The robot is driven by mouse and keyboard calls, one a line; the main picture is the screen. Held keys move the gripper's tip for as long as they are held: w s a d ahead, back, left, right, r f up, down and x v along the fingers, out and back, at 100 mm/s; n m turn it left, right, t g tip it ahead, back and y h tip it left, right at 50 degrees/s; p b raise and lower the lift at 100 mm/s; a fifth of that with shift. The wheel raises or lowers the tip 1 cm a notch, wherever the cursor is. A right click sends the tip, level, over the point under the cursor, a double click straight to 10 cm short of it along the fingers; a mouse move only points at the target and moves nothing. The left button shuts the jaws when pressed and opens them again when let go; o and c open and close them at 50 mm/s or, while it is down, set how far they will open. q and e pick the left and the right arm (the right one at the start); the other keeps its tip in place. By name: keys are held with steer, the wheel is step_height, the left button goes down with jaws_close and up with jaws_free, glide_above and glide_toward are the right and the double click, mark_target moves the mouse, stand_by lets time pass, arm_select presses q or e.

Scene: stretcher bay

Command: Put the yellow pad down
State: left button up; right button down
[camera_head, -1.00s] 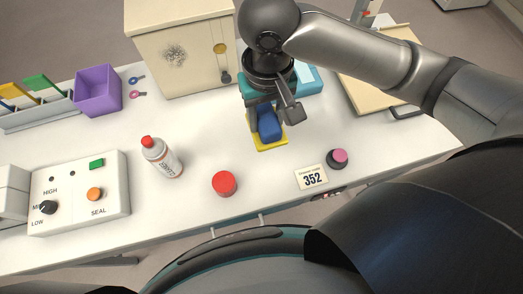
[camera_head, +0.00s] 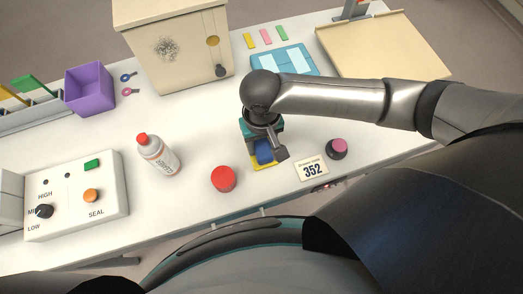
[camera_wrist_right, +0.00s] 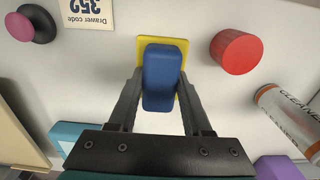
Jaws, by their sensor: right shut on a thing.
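The yellow pad (camera_head: 263,166) is a flat yellow plate with a blue block (camera_head: 264,152) on it. In the head view it is at the front of the white table, between a red cylinder and a number card. My right gripper (camera_head: 262,145) is above it, pointing down, partly hiding it. In the right wrist view the fingers (camera_wrist_right: 160,100) are on both sides of the blue block (camera_wrist_right: 162,75), with the yellow plate (camera_wrist_right: 182,44) beyond it. I cannot tell whether the plate touches the table. My left gripper is out of view.
The red cylinder (camera_head: 223,179) is close on the left, with a cleaner bottle (camera_head: 157,156) beyond it. The number card (camera_head: 311,168) and a black-and-pink knob (camera_head: 337,149) are on the right. A teal tray (camera_head: 285,60) and beige cabinet (camera_head: 178,50) stand behind.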

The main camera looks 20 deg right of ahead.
mark_target(261, 145)
steer(key=shift+f+b, duration=0.45)
steer(key=shift+f, duration=1.8)
steer(key=shift+f, duration=0.15)
steer(key=shift+c, duration=1.7)
jaws_free()
step_height(261, 145, up, 12)
steer(key=shift+r+p, duration=0.2)
steer(key=shift+p, duration=0.95)
